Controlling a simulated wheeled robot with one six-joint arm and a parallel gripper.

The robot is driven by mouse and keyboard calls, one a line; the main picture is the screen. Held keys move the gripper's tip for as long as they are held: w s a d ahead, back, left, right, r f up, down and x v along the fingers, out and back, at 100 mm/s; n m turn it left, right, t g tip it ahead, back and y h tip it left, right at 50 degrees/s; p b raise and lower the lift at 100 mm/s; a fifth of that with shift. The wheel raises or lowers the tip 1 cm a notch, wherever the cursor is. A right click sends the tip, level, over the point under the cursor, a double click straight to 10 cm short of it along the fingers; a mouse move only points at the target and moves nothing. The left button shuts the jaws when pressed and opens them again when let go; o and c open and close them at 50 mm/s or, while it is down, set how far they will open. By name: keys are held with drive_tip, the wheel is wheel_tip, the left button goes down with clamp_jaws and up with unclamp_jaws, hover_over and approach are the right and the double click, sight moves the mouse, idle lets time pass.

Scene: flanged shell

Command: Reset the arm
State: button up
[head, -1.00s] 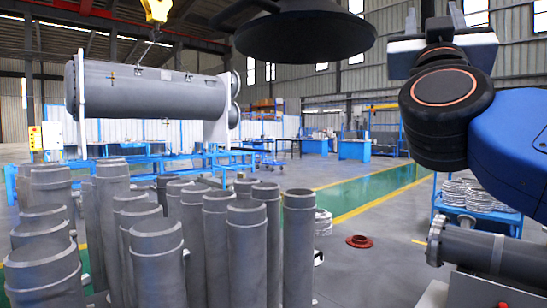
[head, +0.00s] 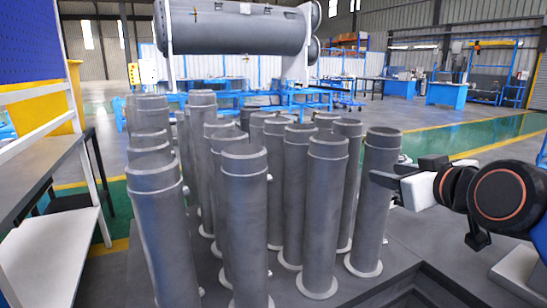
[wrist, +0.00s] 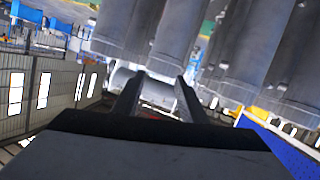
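My gripper (head: 388,180) is at the right of the head view, at the end of my arm, beside the rightmost standing shells. In the wrist view my gripper (wrist: 157,92) shows two dark fingers spread apart, with nothing held between them. Several grey flanged shells (head: 323,215) stand upright in a group, most with a wider foot at the base. In the wrist view the shells (wrist: 255,50) appear upside down along the top, beyond the fingers. I cannot tell the exact gap between the gripper and the nearest shell (head: 374,200).
A large grey horizontal vessel (head: 235,30) is at the back, above blue stands (head: 215,105). A shelf bench (head: 40,165) stands at the left. A dark rectangular recess (head: 425,290) is at front right. Green floor lane (head: 440,138) runs behind the shells.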

drive_tip(key=s+d+f+m+g, duration=0.1)
drive_tip(key=s+f+g, duration=0.2)
drive_tip(key=f, duration=0.5)
drive_tip(key=s+d+f+m+g+h, duration=0.1)
drive_tip(key=s+d+f+g, duration=0.1)
drive_tip(key=s+f, duration=0.4)
drive_tip(key=s+d+f+m+g+h, duration=0.1)
drive_tip(key=s+f+g, duration=0.3)
drive_tip(key=f, duration=0.8)
drive_tip(key=shift+s+d+m+g, duration=0.25)
drive_tip(key=shift+s+m+g, duration=0.2)
drive_tip(key=shift+s, duration=0.2)
drive_tip(key=shift+c, duration=1)
drive_tip(key=shift+s, duration=0.1)
